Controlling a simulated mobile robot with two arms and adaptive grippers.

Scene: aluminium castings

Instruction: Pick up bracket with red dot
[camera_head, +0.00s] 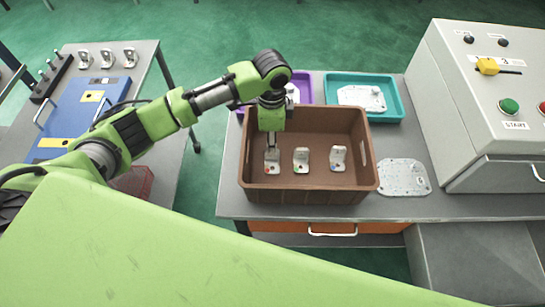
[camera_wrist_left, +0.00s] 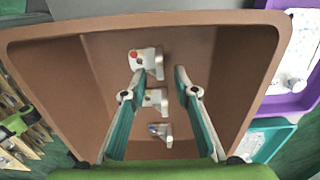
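The bracket with the red dot (camera_head: 272,164) is a small pale metal L-shaped piece standing on the floor of the brown crate (camera_head: 318,191), leftmost of three. It also shows in the left wrist view (camera_wrist_left: 151,63), beyond the fingertips. My left gripper (camera_head: 271,146) reaches down into the crate just above this bracket. In the left wrist view its two fingers are spread apart with nothing held between them (camera_wrist_left: 160,73). Contact with the bracket cannot be told. My right gripper is not in view.
Two similar brackets stand to the right, a middle one (camera_head: 301,160) and a blue-dotted one (camera_head: 338,158). The crate's walls surround the gripper. Purple (camera_head: 303,82) and teal (camera_head: 398,113) trays lie behind, a grey control box (camera_head: 455,125) at right.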

